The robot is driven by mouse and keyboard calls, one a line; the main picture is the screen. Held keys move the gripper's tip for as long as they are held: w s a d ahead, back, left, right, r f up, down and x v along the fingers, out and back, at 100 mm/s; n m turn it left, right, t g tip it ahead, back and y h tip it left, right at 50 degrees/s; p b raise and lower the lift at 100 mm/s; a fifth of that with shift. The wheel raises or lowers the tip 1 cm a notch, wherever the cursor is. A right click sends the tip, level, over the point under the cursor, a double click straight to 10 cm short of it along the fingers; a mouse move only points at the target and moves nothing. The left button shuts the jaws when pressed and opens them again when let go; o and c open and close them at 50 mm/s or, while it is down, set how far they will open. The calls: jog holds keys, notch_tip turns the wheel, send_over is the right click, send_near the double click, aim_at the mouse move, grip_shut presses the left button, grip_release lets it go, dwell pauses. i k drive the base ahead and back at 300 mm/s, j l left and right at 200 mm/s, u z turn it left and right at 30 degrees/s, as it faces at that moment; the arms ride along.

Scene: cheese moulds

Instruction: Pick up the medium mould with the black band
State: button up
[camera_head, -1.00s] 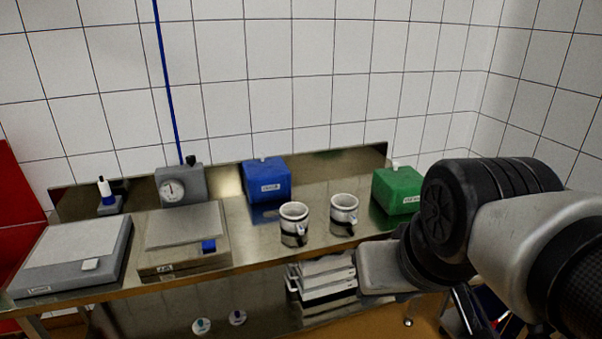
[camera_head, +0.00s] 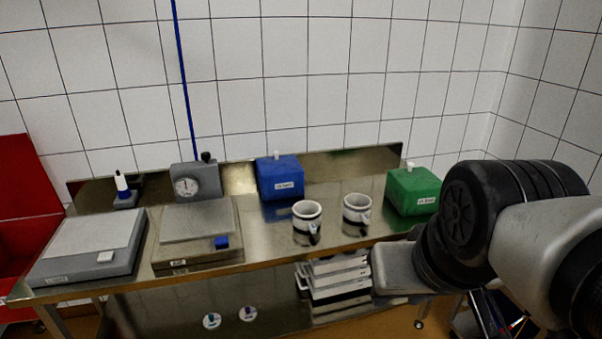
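I cannot make out a medium mould with a black band for certain. My arm fills the right side of the view, to the right of both pieces. My gripper itself does not show.
A flat grey scale (camera_head: 85,240) and a second scale (camera_head: 197,223) stand at left. White trays (camera_head: 340,265) are stacked below. Bare bench lies in front of the blue box.

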aim_at(307, 213)
jog(key=i+u, duration=0.15)
jog(key=i, duration=0.3)
jog(key=i+l+u, duration=0.1)
jog(key=i, duration=0.35)
jog(key=i+l+u, duration=0.15)
jog(key=i, duration=0.25)
jog(key=i+l+u, duration=0.1)
jog(key=i+l, duration=0.15)
jog(key=i, duration=0.2)
